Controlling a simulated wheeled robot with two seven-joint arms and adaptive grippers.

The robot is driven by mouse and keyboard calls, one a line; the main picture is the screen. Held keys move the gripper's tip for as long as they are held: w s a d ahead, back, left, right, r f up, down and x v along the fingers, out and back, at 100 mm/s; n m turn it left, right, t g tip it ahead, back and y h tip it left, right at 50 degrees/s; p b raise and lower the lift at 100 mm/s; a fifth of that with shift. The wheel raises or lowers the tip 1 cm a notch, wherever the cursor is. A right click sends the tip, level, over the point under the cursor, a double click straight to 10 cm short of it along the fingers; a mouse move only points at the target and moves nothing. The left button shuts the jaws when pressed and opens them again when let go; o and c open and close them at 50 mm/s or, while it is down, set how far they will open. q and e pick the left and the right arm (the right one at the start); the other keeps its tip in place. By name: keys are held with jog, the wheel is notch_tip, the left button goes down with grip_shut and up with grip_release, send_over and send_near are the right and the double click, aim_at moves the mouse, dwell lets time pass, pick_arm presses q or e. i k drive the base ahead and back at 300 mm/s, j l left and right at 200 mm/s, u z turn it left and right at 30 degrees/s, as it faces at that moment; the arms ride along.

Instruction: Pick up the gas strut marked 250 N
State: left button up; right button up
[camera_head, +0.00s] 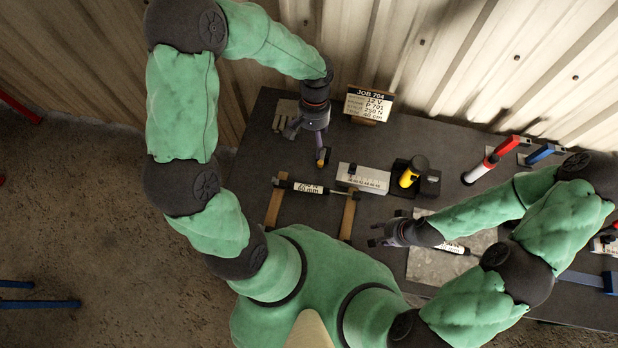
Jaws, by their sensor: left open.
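A dark strut-like rod (308,188) with a white label lies across two wooden rests; the label's print is too small to read surely. Another dark rod with a white label (452,248) lies on a grey mat (430,267), partly hidden by my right arm. I cannot tell which is marked 250 N. My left gripper (306,142) is open above the table, behind the rod on the rests. A small yellow-tipped thing (323,157) shows beside its finger. My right gripper (374,234) looks open and empty, left of the mat.
A job card (368,104) reading JOB 704 and 250 N stands at the back. A white block with markings (363,178) and a black holder with a yellow-handled tool (411,175) stand mid-table. Red (490,158) and blue (540,153) tools lie at the right. A corrugated wall closes the back.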

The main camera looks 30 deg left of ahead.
aim_at(283, 184)
jog(key=k, duration=1)
